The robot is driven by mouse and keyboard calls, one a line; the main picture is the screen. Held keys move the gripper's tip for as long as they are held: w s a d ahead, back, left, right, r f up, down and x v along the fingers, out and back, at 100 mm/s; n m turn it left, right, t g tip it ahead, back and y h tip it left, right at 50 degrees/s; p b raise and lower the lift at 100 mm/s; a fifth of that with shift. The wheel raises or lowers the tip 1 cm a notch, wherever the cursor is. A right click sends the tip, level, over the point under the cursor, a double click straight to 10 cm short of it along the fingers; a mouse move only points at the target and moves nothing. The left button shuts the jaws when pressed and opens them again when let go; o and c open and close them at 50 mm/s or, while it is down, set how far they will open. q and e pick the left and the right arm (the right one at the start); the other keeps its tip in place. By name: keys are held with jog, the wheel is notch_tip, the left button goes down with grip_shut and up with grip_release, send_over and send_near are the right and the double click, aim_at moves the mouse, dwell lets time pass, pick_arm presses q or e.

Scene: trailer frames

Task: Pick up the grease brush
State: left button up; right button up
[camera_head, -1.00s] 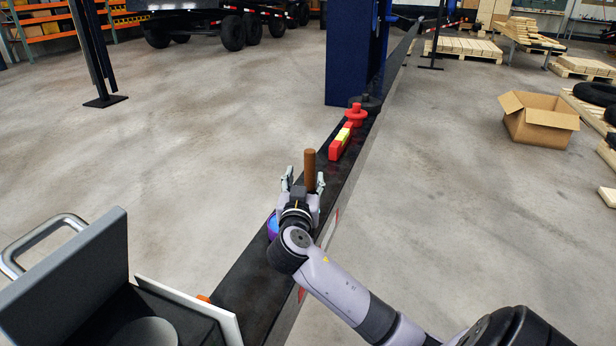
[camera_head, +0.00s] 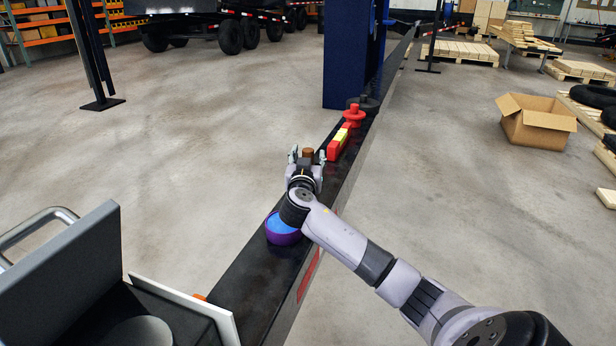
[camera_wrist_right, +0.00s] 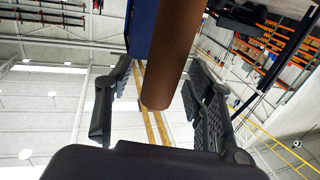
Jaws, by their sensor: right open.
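The grease brush (camera_head: 308,152) shows in the head view only as the top of a brown handle above my right gripper (camera_head: 307,157); its lower part is hidden. In the right wrist view the brown handle (camera_wrist_right: 172,50) reaches down from the top edge, with its blunt end between the fingers of my right gripper (camera_wrist_right: 158,105). The fingers are open, one on each side of the handle, with visible gaps. My left gripper is not in view.
The brush is over a long dark beam (camera_head: 250,275). A purple tub with blue contents (camera_head: 283,229) sits nearer on it. A red and yellow block (camera_head: 340,141) and a red knobbed piece (camera_head: 353,112) lie farther along. A blue post (camera_head: 347,65) rises behind.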

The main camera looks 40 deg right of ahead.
jog(key=shift+c, duration=0.3)
grip_shut()
dwell(0.3)
